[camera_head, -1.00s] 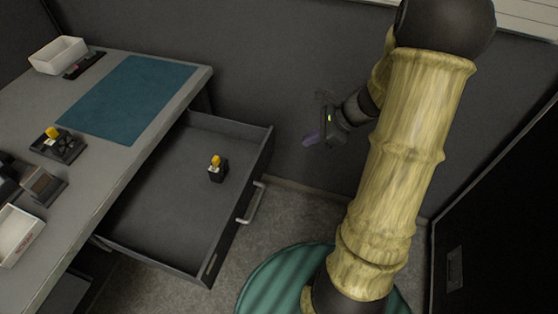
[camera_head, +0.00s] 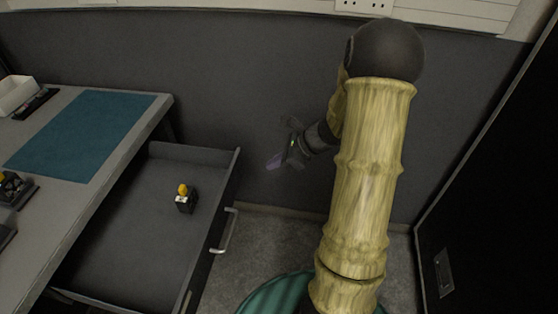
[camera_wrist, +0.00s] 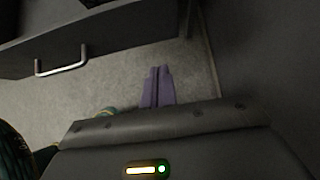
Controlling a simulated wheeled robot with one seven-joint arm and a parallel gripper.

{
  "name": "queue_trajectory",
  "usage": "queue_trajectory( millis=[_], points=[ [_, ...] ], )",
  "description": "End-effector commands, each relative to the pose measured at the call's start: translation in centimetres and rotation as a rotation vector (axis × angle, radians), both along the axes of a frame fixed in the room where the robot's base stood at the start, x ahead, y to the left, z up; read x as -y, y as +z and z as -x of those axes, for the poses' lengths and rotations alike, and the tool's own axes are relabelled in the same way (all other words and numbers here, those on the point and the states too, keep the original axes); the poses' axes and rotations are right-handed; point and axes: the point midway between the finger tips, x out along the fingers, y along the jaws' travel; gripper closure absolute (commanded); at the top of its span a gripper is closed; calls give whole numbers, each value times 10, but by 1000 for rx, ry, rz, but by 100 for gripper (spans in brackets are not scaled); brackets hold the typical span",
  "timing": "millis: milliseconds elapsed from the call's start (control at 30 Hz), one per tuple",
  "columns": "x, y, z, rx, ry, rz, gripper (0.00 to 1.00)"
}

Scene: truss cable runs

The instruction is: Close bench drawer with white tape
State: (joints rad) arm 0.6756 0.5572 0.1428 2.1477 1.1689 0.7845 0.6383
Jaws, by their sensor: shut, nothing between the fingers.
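The bench drawer (camera_head: 128,222) is pulled out from the bench in the head view. Its silver handle (camera_head: 227,231) is on the front panel, which faces right. In the wrist view the drawer front (camera_wrist: 100,30) and handle (camera_wrist: 61,62) are at the upper left. A small dark object with a yellow top (camera_head: 184,198) stands upright in the drawer. I cannot make out white tape on the drawer. My gripper (camera_head: 274,162) is shut and empty, up and to the right of the handle and apart from it. Its purple fingers (camera_wrist: 158,84) lie together over the floor in the wrist view.
The bench top (camera_head: 65,205) carries a teal mat (camera_head: 85,135), a white bin (camera_head: 18,93) and a dark device with a yellow knob (camera_head: 12,186). A grey wall stands behind. A black cabinet (camera_head: 490,200) is at the right. Floor shows between drawer and arm.

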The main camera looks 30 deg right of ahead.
Motion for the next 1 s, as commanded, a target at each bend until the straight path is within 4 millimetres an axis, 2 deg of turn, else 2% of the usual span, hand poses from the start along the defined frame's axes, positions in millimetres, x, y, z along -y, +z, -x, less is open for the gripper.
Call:
queue_trajectory(
  millis=[33,333,500,600,1000],
  points=[
    [-7,-10,-4,-2,2,-3,100],
    [-37,-47,-26,-1,3,-1,100],
    [-58,-42,-41,1,4,0,100],
    [-64,-42,-46,-1,1,1,100],
    [-66,-41,-48,-1,0,1,100]
  ],
)
